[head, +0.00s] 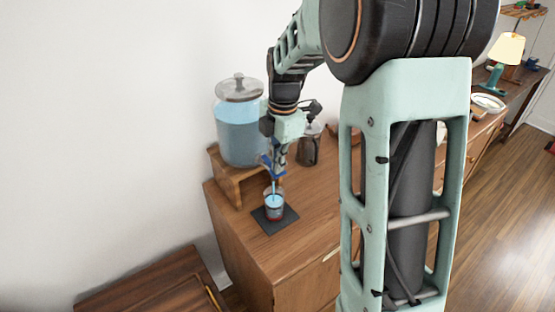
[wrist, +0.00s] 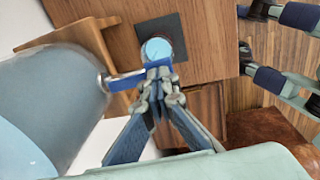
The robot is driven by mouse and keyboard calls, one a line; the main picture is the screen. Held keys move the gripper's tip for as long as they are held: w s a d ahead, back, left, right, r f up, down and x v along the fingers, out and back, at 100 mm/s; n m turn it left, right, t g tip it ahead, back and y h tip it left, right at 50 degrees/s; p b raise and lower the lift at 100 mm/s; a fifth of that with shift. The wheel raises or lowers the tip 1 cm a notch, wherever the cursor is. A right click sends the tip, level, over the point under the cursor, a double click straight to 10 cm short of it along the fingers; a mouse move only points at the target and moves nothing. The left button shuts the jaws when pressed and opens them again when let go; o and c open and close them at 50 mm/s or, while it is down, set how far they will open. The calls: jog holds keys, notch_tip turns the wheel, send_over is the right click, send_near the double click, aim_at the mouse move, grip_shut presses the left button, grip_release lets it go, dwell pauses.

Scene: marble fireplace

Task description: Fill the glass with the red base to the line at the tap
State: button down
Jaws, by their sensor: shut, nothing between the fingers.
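The glass with the red base (head: 274,208) stands upright on a dark square mat (head: 262,223), under the tap of a large water dispenser (head: 240,130). A thin blue stream runs down into the glass, which holds some blue water. I cannot make out the fill line or the exact level. My gripper (head: 275,173) is shut and empty at the tap, above the glass. In the wrist view its fingertips (wrist: 159,70) are right at the end of the blue tap lever (wrist: 127,80); they seem to touch it. The glass (wrist: 154,47) shows just beyond them, partly hidden.
The dispenser sits on a wooden stand (head: 226,178) on the wooden cabinet (head: 300,225). A dark lidded jar (head: 309,150) stands behind my gripper to the right. Farther right are a plate (head: 488,103) and a lamp (head: 507,50). My arm hides part of the cabinet.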

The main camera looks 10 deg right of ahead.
jog(key=shift+r+p, duration=0.5)
jog(key=shift+r, duration=0.3)
jog(key=shift+r, duration=0.1)
